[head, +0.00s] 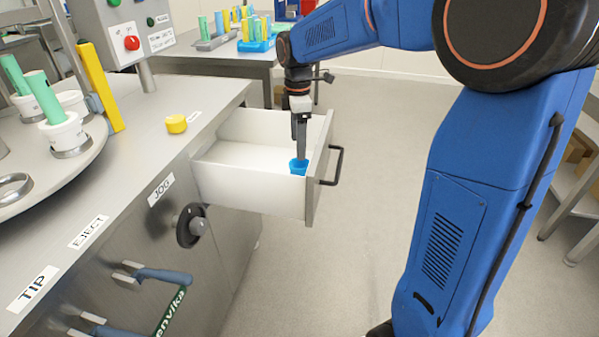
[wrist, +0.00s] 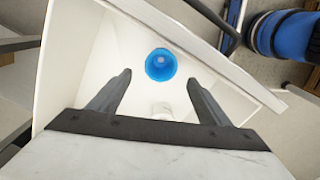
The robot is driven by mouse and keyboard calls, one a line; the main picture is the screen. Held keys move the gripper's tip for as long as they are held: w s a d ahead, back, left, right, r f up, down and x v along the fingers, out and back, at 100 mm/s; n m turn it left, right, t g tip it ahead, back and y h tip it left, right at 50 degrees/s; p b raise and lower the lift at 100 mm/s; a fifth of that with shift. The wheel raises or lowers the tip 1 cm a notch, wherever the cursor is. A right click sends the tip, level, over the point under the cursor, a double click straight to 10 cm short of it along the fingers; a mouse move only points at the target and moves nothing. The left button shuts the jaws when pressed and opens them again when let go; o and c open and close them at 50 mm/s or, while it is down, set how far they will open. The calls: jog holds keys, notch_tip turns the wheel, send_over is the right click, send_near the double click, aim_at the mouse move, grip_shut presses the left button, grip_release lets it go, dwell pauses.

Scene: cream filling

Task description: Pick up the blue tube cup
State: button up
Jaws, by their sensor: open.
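The blue tube cup (head: 299,166) stands inside the open white drawer (head: 247,182), near its front panel. In the wrist view the cup (wrist: 161,65) shows from above as a round blue ring with its mouth up. My gripper (head: 300,152) points down over the drawer, right above or beside the cup. In the wrist view my gripper (wrist: 160,85) is open, with one grey finger on each side and the cup a little beyond the fingertips, between their lines. Nothing is held. In the head view the fingers partly overlap the cup, so the exact gap is unclear.
The drawer's walls and front panel with its dark handle (head: 339,165) stand close around my gripper. A steel counter (head: 150,150) with a yellow cup (head: 176,124) is at left. Another table (head: 205,55) with colored tubes is behind.

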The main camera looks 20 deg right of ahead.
aim_at(299, 165)
jog(key=shift+s+d+f, duration=0.1)
jog(key=shift+f, duration=2.2)
jog(key=shift+d+f, duration=0.1)
jog(key=shift+f, duration=2.15)
jog(key=c, duration=1.2)
